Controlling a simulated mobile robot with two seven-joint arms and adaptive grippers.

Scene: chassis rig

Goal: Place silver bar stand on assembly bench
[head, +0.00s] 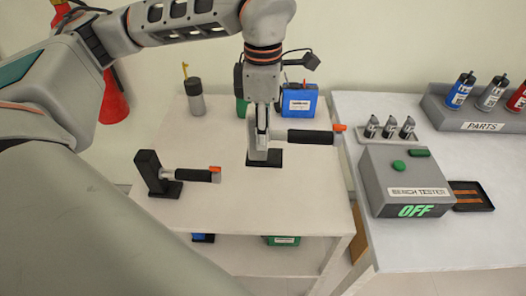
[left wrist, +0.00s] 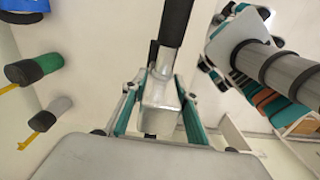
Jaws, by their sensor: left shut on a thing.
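The silver bar stand (head: 256,156) has a silver upright, a black foot and a black bar with an orange tip pointing right. My left gripper (head: 262,128) is above it, shut on its silver upright. In the left wrist view the upright (left wrist: 160,105) sits between the teal fingers, and the black bar runs up the picture. The stand is upright over the pale table (head: 215,225); I cannot tell whether its foot bears on it. Part of what looks like my right gripper (left wrist: 236,42) shows in the left wrist view; its jaws are unclear.
A black bar stand (head: 150,172) is left on the same table. A grey canister (head: 195,100) and a blue box (head: 299,102) stand behind. On the right table are the bench tester (head: 405,180), reading OFF, and the parts rack (head: 480,125). The pale table's front is clear.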

